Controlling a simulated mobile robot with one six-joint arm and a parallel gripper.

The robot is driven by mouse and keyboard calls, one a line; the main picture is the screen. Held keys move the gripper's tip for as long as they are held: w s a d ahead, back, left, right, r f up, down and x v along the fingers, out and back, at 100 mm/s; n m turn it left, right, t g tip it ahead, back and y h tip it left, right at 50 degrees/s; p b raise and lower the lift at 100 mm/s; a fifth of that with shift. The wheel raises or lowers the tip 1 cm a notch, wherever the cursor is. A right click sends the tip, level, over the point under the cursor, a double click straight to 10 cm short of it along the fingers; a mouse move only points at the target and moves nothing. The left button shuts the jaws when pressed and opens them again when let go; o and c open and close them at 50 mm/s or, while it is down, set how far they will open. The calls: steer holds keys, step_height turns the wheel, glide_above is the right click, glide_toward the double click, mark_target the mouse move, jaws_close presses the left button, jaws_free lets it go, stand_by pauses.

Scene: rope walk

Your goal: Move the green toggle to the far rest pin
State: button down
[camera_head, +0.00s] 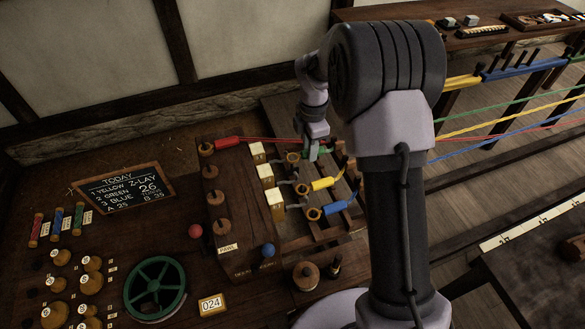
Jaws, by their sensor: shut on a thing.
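My gripper (314,152) is at the slatted wooden rack in the middle, pointing down and shut on the green toggle (323,154). Only a little of the green shows around the jaws. The yellow toggle (323,184) and the blue toggle (337,207) lie on the rack nearer the front, each beside a brass ring and a grey hook. I cannot clearly make out which dark pin on the rack is the far rest pin; my arm hides the rack's right side.
A red toggle (228,142) lies at the left on a dark wooden block, with a red line running right. White blocks (266,175) stand beside the hooks. A chalkboard (123,187), a green wheel (155,288) and spools fill the left bench. Coloured ropes (510,108) stretch at right.

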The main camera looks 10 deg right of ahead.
steer(key=shift+f, duration=0.3)
steer(key=shift+f+b, duration=0.55)
steer(key=shift+f, duration=0.95)
steer(key=shift+f, duration=0.1)
steer(key=c, duration=1.1)
jaws_free()
steer(key=shift+c, duration=0.2)
